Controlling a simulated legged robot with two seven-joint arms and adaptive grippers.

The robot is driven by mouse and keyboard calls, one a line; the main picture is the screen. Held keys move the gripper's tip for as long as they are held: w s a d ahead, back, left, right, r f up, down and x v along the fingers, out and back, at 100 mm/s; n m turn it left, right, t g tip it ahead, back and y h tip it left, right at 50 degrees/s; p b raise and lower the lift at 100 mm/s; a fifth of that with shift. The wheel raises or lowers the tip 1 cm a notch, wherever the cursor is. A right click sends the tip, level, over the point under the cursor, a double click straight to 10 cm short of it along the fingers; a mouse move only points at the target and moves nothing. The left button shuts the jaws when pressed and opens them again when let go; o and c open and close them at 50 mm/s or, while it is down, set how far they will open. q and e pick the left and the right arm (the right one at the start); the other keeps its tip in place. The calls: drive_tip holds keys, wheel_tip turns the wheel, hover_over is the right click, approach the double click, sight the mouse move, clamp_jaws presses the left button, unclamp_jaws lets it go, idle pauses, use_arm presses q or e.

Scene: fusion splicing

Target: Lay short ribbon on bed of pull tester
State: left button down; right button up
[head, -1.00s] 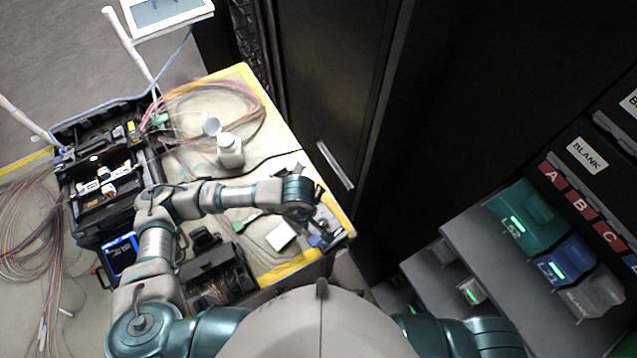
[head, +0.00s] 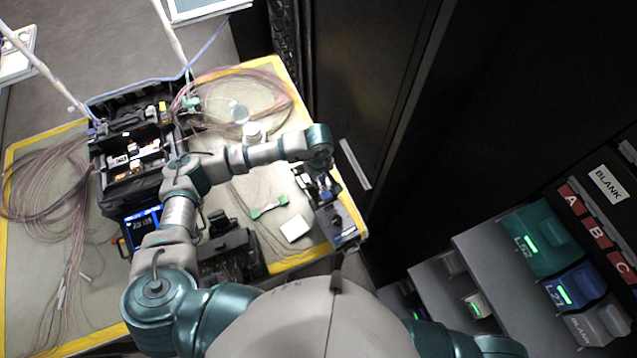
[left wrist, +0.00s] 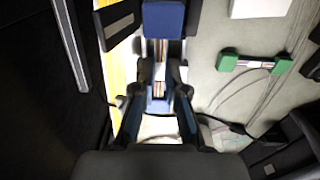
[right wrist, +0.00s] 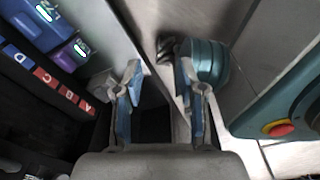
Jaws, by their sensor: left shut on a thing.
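The pull tester (head: 338,218) is a dark device with blue parts at the table's right edge. I cannot tell whether the ribbon touches the bed. My left gripper (head: 322,182) also shows in the head view. My right gripper (right wrist: 160,85) is open and empty, away from the table.
A green-ended holder with a striped strip (head: 269,208) and a white pad (head: 296,228) lie left of the tester. The splicer (head: 130,165), fibre coils (head: 45,190) and a white bottle (head: 254,132) are farther left. A dark cabinet (head: 390,90) stands right of the table.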

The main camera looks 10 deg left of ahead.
use_arm(q)
drive_tip(key=f, duration=0.3)
drive_tip(key=shift+a+f, duration=0.3)
drive_tip(key=shift+a, duration=0.35)
drive_tip(key=shift+d+f, duration=0.2)
drive_tip(key=shift+d, duration=0.25)
drive_tip(key=c, duration=1.2)
unclamp_jaws()
drive_tip(key=shift+a, duration=0.2)
use_arm(e)
drive_tip(key=shift+a, duration=0.25)
use_arm(q)
drive_tip(key=shift+a, duration=0.1)
use_arm(e)
drive_tip(key=shift+s+r, duration=0.1)
drive_tip(key=shift+s, duration=0.05)
drive_tip(key=shift+s+a, duration=0.1)
